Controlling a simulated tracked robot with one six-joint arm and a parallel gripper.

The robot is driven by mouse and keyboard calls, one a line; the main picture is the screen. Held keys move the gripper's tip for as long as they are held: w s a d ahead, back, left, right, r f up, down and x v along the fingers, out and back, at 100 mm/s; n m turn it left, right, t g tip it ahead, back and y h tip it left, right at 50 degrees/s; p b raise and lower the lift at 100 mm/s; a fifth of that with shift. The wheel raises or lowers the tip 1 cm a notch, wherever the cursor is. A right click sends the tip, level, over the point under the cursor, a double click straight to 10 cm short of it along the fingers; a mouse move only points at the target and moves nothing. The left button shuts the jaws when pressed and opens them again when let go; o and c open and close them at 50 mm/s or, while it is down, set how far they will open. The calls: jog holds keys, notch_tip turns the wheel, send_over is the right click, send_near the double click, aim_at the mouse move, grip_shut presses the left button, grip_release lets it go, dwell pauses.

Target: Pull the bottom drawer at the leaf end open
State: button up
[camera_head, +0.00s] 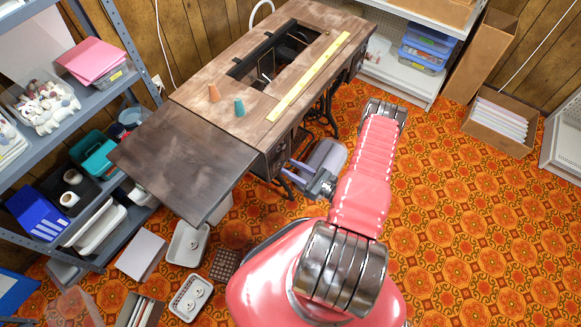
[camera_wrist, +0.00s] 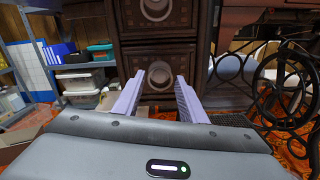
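The sewing table (camera_head: 205,90) has a dark leaf (camera_head: 180,155) folded out at its near left end. Beneath that end, the wrist view shows two stacked dark wooden drawers with carved fronts and round pulls. The upper drawer (camera_wrist: 183,14) is cut off by the top edge. The bottom drawer (camera_wrist: 142,54) looks shut, and its round pull (camera_wrist: 159,73) shows between my fingers. My gripper (camera_wrist: 160,78) is open and empty, pointing at this drawer. I cannot tell how far the fingertips are from the pull. In the head view, my gripper (camera_head: 294,167) is beside the table's drawer side.
Black iron treadle work and a wheel (camera_wrist: 285,85) stand right of the drawers. A loaded shelf rack (camera_head: 95,95) stands left. Trays and a white box (camera_head: 141,254) lie on the floor below the leaf.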

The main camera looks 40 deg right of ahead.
jog(key=shift+w+a, duration=0.1)
jog(key=shift+w, duration=0.2)
grip_shut()
dwell(0.4)
